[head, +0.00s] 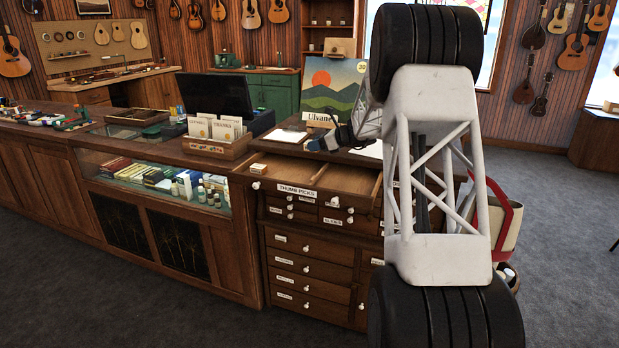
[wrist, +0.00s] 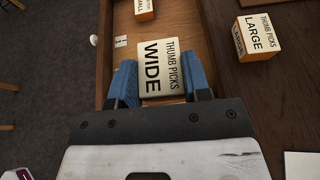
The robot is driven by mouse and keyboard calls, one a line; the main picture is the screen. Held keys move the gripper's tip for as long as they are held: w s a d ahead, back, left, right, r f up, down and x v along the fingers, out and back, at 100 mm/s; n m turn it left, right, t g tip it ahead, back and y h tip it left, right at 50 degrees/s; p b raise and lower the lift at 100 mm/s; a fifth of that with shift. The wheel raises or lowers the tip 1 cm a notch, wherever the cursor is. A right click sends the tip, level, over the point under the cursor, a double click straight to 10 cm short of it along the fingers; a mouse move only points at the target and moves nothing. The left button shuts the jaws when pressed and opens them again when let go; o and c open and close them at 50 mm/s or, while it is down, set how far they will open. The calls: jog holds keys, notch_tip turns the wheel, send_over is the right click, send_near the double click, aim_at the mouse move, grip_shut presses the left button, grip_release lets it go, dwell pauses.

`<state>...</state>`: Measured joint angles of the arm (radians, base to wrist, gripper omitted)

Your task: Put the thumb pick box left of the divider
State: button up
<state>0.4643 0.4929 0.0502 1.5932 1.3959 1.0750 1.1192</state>
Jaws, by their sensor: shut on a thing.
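The thumb pick box (wrist: 162,62), cream and labelled "THUMB PICKS WIDE", is between the blue fingers of my gripper (wrist: 160,82) in the wrist view. The gripper is shut on its sides. In that view the box overlaps the wooden drawer; its height above the drawer floor is unclear. In the head view my gripper (head: 326,142) is beyond the open drawer labelled "THUMB PICKS" (head: 297,190), and I cannot make out the held box there.
A small box (wrist: 145,10) is near the drawer's far end in the wrist view. A "THUMB PICKS LARGE" box (wrist: 258,36) stands on the dark wood beside the drawer. A card tray (head: 216,148) and a glass display counter (head: 165,180) are left of the drawer.

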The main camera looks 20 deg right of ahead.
jog(key=w+a+f, duration=0.1)
jog(key=w+a, duration=0.7)
jog(key=a, duration=0.1)
jog(key=shift+w+a, duration=0.2)
jog(key=shift+w, duration=0.1)
jog(key=shift+f, duration=0.1)
send_over(286, 173)
jog(key=shift+s+a+f, duration=0.1)
jog(key=shift+f, duration=1.4)
jog(key=shift+s+a+f, duration=0.1)
jog(key=shift+f, duration=1.4)
jog(key=shift+f, duration=1.85)
jog(key=shift+f, duration=0.2)
jog(key=o, duration=0.9)
